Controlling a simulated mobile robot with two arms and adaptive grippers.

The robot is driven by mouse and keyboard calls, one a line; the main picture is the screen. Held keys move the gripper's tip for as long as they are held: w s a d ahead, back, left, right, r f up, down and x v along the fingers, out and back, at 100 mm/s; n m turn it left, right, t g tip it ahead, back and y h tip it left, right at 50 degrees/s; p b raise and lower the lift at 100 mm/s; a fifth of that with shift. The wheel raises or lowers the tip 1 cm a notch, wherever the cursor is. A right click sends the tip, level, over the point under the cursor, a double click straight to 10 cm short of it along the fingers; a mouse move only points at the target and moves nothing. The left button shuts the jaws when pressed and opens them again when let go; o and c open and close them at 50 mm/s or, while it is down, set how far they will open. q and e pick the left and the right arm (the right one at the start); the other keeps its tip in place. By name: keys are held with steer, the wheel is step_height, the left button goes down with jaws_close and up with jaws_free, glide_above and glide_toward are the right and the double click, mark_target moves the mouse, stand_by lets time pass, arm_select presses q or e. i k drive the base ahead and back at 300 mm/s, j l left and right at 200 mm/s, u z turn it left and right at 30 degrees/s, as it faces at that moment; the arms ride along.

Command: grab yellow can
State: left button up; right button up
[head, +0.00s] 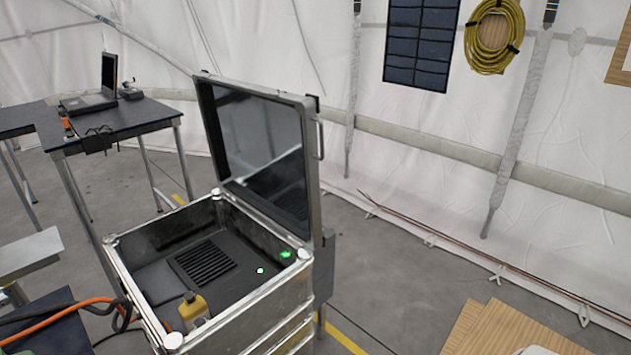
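A yellow can (193,308) with a dark cap stands inside an open metal case (280,290) in the head view. It is near the case's front left corner, and its lower part is partly hidden by the case's near rim. The case's lid (260,150) is raised at the back right and has a dark, glossy inner face. Neither of my grippers shows in the view, so nothing is seen touching the can.
Inside the case are a black slatted vent (203,263) and two small green lights (286,254). A dark table (125,120) with a laptop (100,85) stands at the back left. Orange and black cables (75,308) lie at the lower left. Wooden boards (490,325) are at the lower right.

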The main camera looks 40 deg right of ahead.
mark_target(193, 306)
steer(key=i+l, duration=0.2)
steer(key=l, duration=0.2)
steer(key=i+l, duration=0.2)
steer(key=l, duration=0.2)
steer(key=i+l, duration=0.2)
steer(key=l, duration=0.15)
steer(key=i+l, duration=0.15)
steer(key=l, duration=0.25)
steer(key=i+l, duration=0.2)
steer(key=l, duration=0.2)
steer(key=i+l, duration=0.2)
steer(key=l, duration=0.2)
steer(key=i+l, duration=0.2)
steer(key=l, duration=0.2)
steer(key=i+l, duration=0.2)
steer(key=l, duration=0.15)
steer(key=i+l+u, duration=0.2)
steer(key=l, duration=0.2)
steer(key=i+l+u, duration=0.2)
steer(key=l, duration=0.2)
steer(key=l+u, duration=0.25)
steer(key=l, duration=0.2)
steer(key=i+l+u, duration=0.2)
steer(key=l, duration=0.25)
steer(key=k+u, duration=0.15)
steer(key=u, duration=1.65)
steer(key=i+j+z, duration=0.1)
steer(key=j+z, duration=0.3)
steer(key=z, duration=0.8)
